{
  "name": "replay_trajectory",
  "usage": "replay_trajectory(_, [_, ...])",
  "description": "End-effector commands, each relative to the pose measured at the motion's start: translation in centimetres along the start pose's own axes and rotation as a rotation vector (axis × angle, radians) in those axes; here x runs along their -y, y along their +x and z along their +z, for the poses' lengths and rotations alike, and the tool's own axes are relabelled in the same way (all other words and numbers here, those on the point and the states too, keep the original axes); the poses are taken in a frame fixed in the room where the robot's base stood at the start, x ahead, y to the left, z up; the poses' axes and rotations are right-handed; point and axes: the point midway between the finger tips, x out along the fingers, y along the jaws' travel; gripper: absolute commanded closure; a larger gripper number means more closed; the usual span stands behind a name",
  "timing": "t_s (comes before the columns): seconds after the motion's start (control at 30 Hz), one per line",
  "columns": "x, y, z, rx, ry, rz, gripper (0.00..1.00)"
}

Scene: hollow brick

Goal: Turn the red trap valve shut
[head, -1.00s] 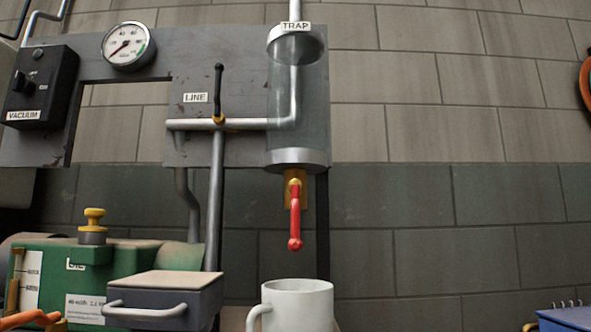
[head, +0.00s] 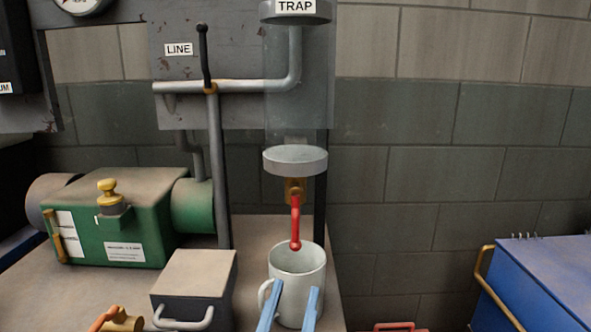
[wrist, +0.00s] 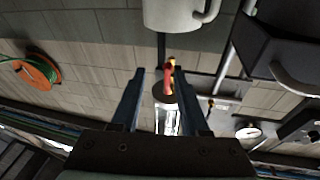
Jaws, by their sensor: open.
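The red trap valve handle (head: 295,222) hangs straight down from a brass body (head: 295,188) under the glass trap's grey base (head: 295,160). A white mug (head: 299,262) stands below the handle on the bench. The blue fingertips of my gripper (head: 290,305) show at the bottom of the head view, in front of the mug, apart and with nothing between them. In the wrist view, which looks upside down, the red handle (wrist: 169,80) appears between and beyond the open fingers (wrist: 156,72). No contact with the handle is visible.
A dark box with a metal handle (head: 195,285) stands left of the mug. A green pump (head: 120,225) sits behind it. A black-handled line valve (head: 205,60) is up and left. A blue toolbox-like thing (head: 545,280) is at right. The wall area right of the trap is clear.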

Motion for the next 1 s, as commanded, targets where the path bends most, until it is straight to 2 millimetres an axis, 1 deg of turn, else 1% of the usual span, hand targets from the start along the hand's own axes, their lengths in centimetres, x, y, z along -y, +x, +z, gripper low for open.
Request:
replay_trajectory(0.03, [0.4, 0.3, -1.9, 0.021, -0.008, 0.001, 0.55])
replay_trajectory(0.27, [1.0, -0.3, -3.8, 0.091, -0.044, 0.009, 0.55])
replay_trajectory(0.53, [1.6, -1.6, -6.3, 0.166, -0.09, 0.002, 0.55])
replay_trajectory(0.7, [1.9, -2.6, -7.0, 0.198, -0.112, -0.005, 0.55])
replay_trajectory(0.83, [2.0, -3.0, -7.0, 0.21, -0.12, -0.009, 0.55])
replay_trajectory(0.93, [2.0, -2.9, -6.9, 0.212, -0.123, -0.009, 0.55])
replay_trajectory(1.0, [2.0, -2.4, -6.8, 0.21, -0.123, -0.009, 0.55])
